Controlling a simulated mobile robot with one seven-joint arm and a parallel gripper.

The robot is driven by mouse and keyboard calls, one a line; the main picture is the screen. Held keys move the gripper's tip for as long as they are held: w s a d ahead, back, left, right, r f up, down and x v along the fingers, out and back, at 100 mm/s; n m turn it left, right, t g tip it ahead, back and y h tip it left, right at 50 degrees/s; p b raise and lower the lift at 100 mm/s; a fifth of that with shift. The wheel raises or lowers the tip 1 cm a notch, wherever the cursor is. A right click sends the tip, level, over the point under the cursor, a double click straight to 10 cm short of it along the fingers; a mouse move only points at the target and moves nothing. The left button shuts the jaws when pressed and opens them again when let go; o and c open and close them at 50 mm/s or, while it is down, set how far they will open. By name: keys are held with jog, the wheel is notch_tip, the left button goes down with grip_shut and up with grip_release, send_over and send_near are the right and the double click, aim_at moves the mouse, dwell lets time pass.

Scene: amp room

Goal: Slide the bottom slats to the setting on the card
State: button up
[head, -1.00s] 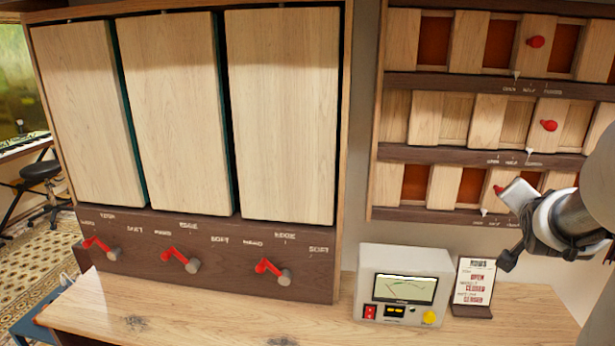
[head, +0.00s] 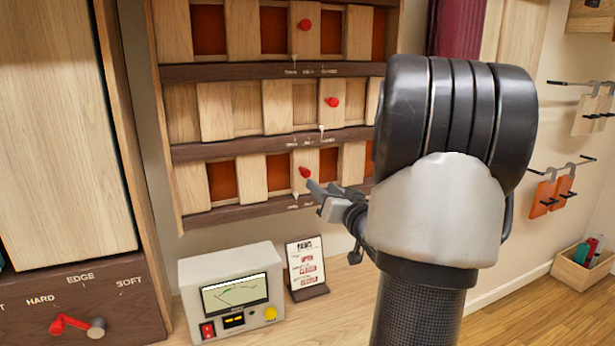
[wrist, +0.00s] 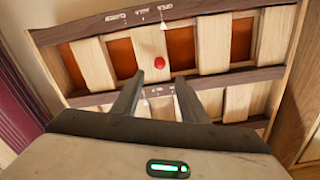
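The bottom slat row (head: 252,179) shows orange-red gaps between its wooden slats. Its red knob (head: 305,172) is on a slat right of the middle, and its white pointer (head: 294,195) stands at the left label. The knob also shows in the wrist view (wrist: 160,63), where the rack appears upside down. The card (head: 306,265) stands on the bench; its bottom red word looks like CLOSED, though small. My gripper (head: 318,188) is just right of and below the knob. In the wrist view its fingers (wrist: 158,95) are apart and empty, with the knob beyond them.
The middle row (head: 248,107) shows wood in its gaps; the top row (head: 235,28) shows orange-red gaps. A meter box (head: 232,292) stands on the bench left of the card. A cabinet with a red lever (head: 72,322) is at left. Tags hang on wall hooks at right.

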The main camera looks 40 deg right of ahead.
aim_at(308, 174)
jog(key=x, duration=1)
jog(key=shift+d, duration=0.1)
grip_shut()
